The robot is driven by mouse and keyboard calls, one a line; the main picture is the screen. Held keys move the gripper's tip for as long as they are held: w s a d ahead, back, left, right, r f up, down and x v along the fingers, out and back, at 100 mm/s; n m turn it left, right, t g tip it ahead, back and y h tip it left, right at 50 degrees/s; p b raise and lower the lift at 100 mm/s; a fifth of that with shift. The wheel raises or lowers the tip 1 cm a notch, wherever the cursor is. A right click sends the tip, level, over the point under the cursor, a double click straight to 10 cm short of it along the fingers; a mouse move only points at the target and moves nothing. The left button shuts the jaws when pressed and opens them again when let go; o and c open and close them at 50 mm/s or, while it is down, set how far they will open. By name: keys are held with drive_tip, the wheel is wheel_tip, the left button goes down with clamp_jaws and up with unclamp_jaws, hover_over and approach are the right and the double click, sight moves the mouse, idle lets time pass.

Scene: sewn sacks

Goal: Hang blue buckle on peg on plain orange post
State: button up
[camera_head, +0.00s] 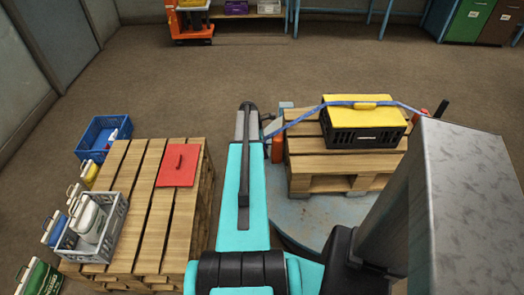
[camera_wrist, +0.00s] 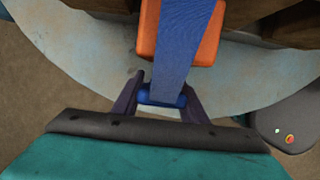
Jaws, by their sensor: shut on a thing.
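The blue buckle (camera_wrist: 163,98) sits between the dark fingers of my gripper (camera_wrist: 160,90) in the wrist view; the gripper is shut on it. A blue strap (camera_wrist: 185,40) runs from the buckle up across the orange post (camera_wrist: 208,42), hiding part of it. In the head view the orange post (camera_head: 278,148) stands at the left front of the right pallet, just beyond the end of my arm. The strap (camera_head: 300,118) passes from there over the yellow-lidded black crate to the far right. I cannot make out a peg; buckle and gripper are largely hidden in the head view.
The yellow lid (camera_head: 355,117) covers the black crate (camera_head: 365,138) on the right pallet (camera_head: 305,165). The left pallet (camera_head: 145,200) bears a red plate (camera_head: 178,165). A grey crate (camera_head: 70,240) and blue crate (camera_head: 92,138) stand left. Floor behind is open.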

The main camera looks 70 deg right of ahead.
drive_tip(key=shift+s+d+f, duration=0.25)
drive_tip(key=shift+s+d, duration=0.05)
drive_tip(key=shift+s, duration=0.35)
drive_tip(key=shift+s+f, duration=0.1)
drive_tip(key=shift+s, duration=0.15)
drive_tip(key=o, duration=1.3)
drive_tip(key=shift+w, duration=0.1)
drive_tip(key=shift+v, duration=0.8)
drive_tip(key=b+v, duration=0.1)
drive_tip(key=v, duration=1.1)
